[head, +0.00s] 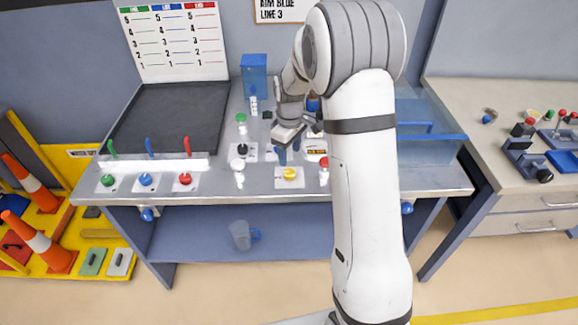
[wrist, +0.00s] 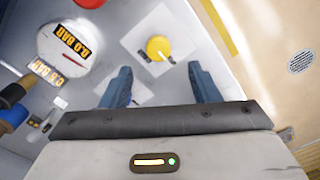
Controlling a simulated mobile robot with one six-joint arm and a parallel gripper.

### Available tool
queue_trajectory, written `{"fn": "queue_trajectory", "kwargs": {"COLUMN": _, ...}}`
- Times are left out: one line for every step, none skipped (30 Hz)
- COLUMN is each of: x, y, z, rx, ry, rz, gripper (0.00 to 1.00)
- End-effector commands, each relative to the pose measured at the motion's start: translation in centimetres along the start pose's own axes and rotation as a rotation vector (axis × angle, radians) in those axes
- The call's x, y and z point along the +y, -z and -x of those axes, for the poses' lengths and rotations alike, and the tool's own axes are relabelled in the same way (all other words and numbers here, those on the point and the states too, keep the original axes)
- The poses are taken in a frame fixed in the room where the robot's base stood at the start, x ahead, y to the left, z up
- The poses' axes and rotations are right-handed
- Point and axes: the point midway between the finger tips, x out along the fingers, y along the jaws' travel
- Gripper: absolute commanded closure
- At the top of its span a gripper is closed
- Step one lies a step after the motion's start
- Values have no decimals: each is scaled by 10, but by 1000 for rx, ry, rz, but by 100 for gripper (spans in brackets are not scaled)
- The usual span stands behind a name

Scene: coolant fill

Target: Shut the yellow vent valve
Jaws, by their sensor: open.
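The yellow vent valve (head: 290,174) is a small yellow knob on a white square plate near the bench's front edge. In the wrist view the yellow knob (wrist: 158,48) shows at top centre, with a small pointer at its lower right. My gripper (head: 288,155) is above the bench, just behind the yellow valve in the head view. In the wrist view my gripper's two blue fingers (wrist: 160,82) are spread apart with nothing between them. The yellow knob lies beyond the fingertips, apart from them.
A gauge reading 0.0 bar (wrist: 70,45) stands left of the valve. Red (head: 185,179), blue (head: 145,179) and green (head: 107,180) knobs sit at the bench's front left. A white-topped knob (head: 238,165) is left of the yellow valve. A clear jug (head: 241,235) stands on the lower shelf.

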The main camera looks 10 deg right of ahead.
Motion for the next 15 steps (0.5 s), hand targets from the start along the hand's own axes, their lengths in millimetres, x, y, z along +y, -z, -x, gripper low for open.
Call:
{"fn": "queue_trajectory", "kwargs": {"x": 2, "y": 2, "z": -5, "rx": -3, "ry": 3, "rz": 10, "gripper": 44}}
{"fn": "queue_trajectory", "kwargs": {"x": 3, "y": 3, "z": -6, "rx": -4, "ry": 4, "rz": 15, "gripper": 44}}
{"fn": "queue_trajectory", "kwargs": {"x": 4, "y": 4, "z": -9, "rx": -4, "ry": 5, "rz": 18, "gripper": 44}}
{"fn": "queue_trajectory", "kwargs": {"x": 4, "y": 4, "z": -11, "rx": -5, "ry": 5, "rz": 20, "gripper": 44}}
{"fn": "queue_trajectory", "kwargs": {"x": 4, "y": 4, "z": -14, "rx": -5, "ry": 6, "rz": 21, "gripper": 44}}
{"fn": "queue_trajectory", "kwargs": {"x": 4, "y": 4, "z": -18, "rx": -6, "ry": 6, "rz": 21, "gripper": 44}}
{"fn": "queue_trajectory", "kwargs": {"x": 4, "y": 3, "z": -21, "rx": -7, "ry": 7, "rz": 20, "gripper": 44}}
{"fn": "queue_trajectory", "kwargs": {"x": 4, "y": 3, "z": -26, "rx": -7, "ry": 7, "rz": 20, "gripper": 44}}
{"fn": "queue_trajectory", "kwargs": {"x": 3, "y": 3, "z": -32, "rx": -8, "ry": 8, "rz": 20, "gripper": 44}}
{"fn": "queue_trajectory", "kwargs": {"x": 3, "y": 2, "z": -37, "rx": -8, "ry": 8, "rz": 19, "gripper": 44}}
{"fn": "queue_trajectory", "kwargs": {"x": 3, "y": 3, "z": -42, "rx": -7, "ry": 7, "rz": 19, "gripper": 44}}
{"fn": "queue_trajectory", "kwargs": {"x": 3, "y": 3, "z": -49, "rx": -8, "ry": 8, "rz": 19, "gripper": 44}}
{"fn": "queue_trajectory", "kwargs": {"x": 3, "y": 3, "z": -54, "rx": -7, "ry": 7, "rz": 19, "gripper": 44}}
{"fn": "queue_trajectory", "kwargs": {"x": 3, "y": 2, "z": -58, "rx": -7, "ry": 7, "rz": 19, "gripper": 44}}
{"fn": "queue_trajectory", "kwargs": {"x": 3, "y": 2, "z": -64, "rx": -7, "ry": 7, "rz": 18, "gripper": 44}}
